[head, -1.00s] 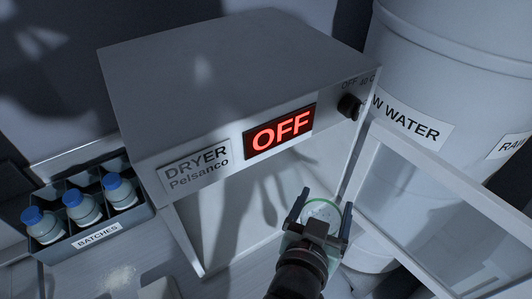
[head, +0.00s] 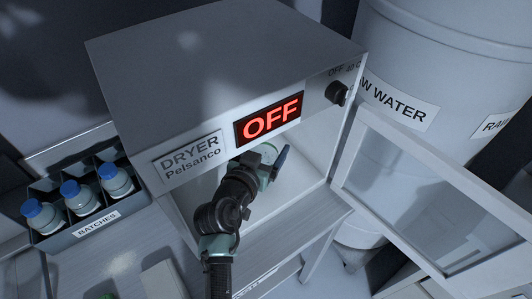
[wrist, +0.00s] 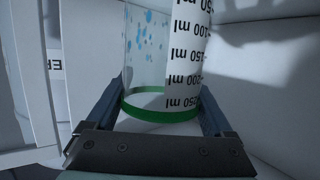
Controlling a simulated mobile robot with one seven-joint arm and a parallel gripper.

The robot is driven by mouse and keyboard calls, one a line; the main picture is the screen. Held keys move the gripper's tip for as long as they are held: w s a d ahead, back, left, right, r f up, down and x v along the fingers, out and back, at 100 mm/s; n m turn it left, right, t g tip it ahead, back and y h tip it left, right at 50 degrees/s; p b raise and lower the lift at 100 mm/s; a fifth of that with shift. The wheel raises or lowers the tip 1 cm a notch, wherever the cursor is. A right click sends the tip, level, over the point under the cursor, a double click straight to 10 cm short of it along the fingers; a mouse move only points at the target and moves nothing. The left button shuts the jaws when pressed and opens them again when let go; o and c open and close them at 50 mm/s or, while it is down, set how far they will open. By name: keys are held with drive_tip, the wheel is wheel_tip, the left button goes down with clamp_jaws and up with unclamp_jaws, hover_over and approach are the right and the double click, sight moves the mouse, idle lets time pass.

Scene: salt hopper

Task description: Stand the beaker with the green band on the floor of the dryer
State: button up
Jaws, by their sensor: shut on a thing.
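The beaker is clear, with a green band, blue specks and a printed ml scale. It fills the middle of the wrist view (wrist: 145,60); its green band (wrist: 160,114) lies nearest my gripper. My gripper (wrist: 165,95) is shut on the beaker, one finger on each side. In the head view my gripper (head: 266,163) reaches into the open front of the dryer (head: 225,60), below the OFF display. Only a small greenish part of the beaker (head: 268,149) shows there. I cannot tell whether its base touches the dryer floor (head: 290,205).
The dryer's glazed door (head: 435,200) stands open to the right. A pale water barrel (head: 450,60) stands behind it. A batches rack (head: 60,238) with blue-capped bottles (head: 76,195) is at the left. The dryer's right interior is clear.

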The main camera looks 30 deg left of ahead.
drive_tip(key=shift+f, duration=0.95)
drive_tip(key=shift+a+f, duration=0.15)
drive_tip(key=shift+f, duration=0.4)
drive_tip(key=shift+w+f, duration=0.1)
drive_tip(key=shift+f, duration=0.2)
drive_tip(key=o, duration=1.3)
drive_tip(key=shift+r, duration=0.1)
drive_tip(key=shift+r, duration=0.15)
drive_tip(key=b+v, duration=0.1)
drive_tip(key=v, duration=1.1)
